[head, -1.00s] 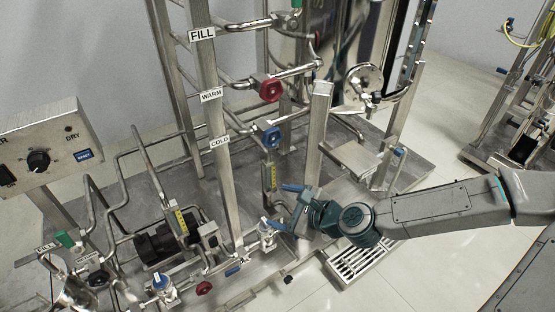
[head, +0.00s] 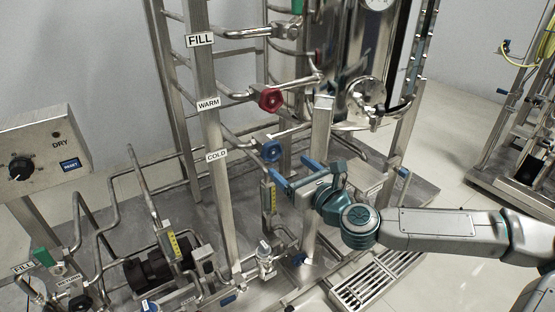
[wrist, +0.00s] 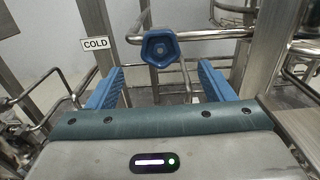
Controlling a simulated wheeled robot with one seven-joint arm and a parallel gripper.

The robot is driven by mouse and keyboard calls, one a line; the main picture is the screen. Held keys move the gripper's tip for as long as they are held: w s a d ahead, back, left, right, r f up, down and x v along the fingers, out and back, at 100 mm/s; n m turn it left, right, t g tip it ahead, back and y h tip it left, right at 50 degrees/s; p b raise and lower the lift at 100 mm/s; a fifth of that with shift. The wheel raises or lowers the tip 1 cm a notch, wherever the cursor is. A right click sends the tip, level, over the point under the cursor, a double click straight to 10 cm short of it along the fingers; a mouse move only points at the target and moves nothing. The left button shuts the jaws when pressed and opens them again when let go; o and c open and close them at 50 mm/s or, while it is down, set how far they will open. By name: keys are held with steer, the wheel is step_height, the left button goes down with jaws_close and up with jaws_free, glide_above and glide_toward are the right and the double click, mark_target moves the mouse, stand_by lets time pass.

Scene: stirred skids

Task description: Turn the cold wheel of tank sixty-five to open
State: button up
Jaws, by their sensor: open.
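The blue cold wheel (head: 271,151) sits on a pipe to the right of the post with the COLD label (head: 217,156). In the wrist view the blue wheel (wrist: 160,47) is ahead, a little above and beyond my fingertips, roughly centred between them, with the COLD label (wrist: 95,43) to its left. My gripper (head: 279,172) has blue fingers and is open and empty, just below and beside the wheel in the head view. In the wrist view my gripper (wrist: 160,80) has its two fingers apart on either side. No contact with the wheel shows. No tank number is readable.
A red wheel (head: 269,99) by the WARM label (head: 208,104) is above the blue one. A steel upright (head: 318,150) stands close to my gripper. Pipes and a shiny tank (head: 350,65) are behind. A floor grate (head: 365,285) lies below my arm.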

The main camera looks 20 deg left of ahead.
mark_target(274, 153)
steer(key=b+x, duration=0.1)
steer(key=x, duration=0.6)
steer(key=shift+b, duration=0.3)
steer(key=c, duration=1)
